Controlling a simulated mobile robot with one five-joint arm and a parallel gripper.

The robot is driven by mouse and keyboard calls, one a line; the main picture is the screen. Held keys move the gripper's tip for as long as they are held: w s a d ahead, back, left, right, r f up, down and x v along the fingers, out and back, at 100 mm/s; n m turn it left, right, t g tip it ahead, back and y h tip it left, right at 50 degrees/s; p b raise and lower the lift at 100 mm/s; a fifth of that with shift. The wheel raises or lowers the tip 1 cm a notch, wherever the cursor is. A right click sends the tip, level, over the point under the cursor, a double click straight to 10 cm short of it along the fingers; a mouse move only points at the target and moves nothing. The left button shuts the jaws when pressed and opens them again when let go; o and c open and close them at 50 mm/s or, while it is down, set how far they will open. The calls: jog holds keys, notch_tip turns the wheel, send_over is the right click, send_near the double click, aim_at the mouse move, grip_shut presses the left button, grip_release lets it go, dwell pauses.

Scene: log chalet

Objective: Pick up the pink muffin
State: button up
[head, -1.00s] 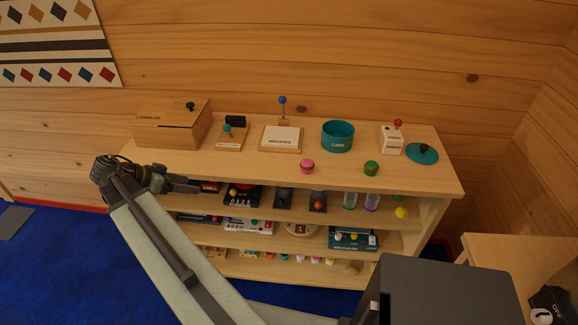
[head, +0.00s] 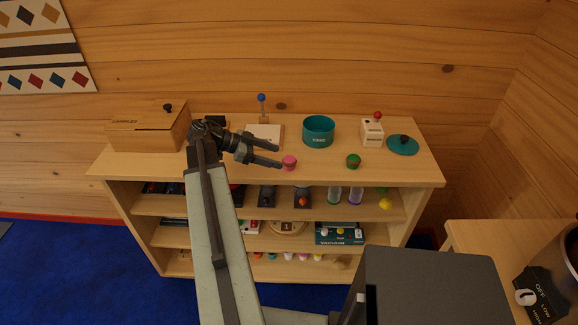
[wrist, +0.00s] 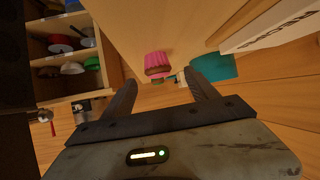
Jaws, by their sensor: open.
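The pink muffin (head: 289,162) stands on the shelf unit's top near its front edge. In the wrist view the muffin (wrist: 157,63), with a pink top and a brown part, lies ahead of my gripper, between the lines of the two fingers. My gripper (head: 279,154) is open and empty, just left of the muffin in the head view. Its fingers point right toward it. Whether a finger touches the muffin I cannot tell. In the wrist view both fingertips of my gripper (wrist: 166,90) are spread apart.
A green muffin (head: 353,161) stands to the right. A wooden box (head: 147,132) is at the left. The teal lid (head: 403,145) lies far right. Lower shelves are full.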

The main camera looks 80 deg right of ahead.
aim_at(284, 160)
jog(key=b+x, duration=0.2)
jog(key=x, duration=0.2)
jog(key=shift+s+a+f+b, duration=0.15)
jog(key=shift+a+f+b, duration=0.1)
jog(key=shift+f+b, duration=0.2)
jog(key=shift+s+d+f, duration=0.1)
jog(key=shift+s+d, duration=0.05)
jog(key=shift+s, duration=0.15)
jog(key=c, duration=1.4)
jog(key=shift+c, duration=0.2)
jog(key=shift+r, duration=0.2)
notch_tip(284, 160, up, 10)
jog(key=p, duration=1)
jog(key=shift+r, duration=0.1)
jog(key=shift+w, duration=0.1)
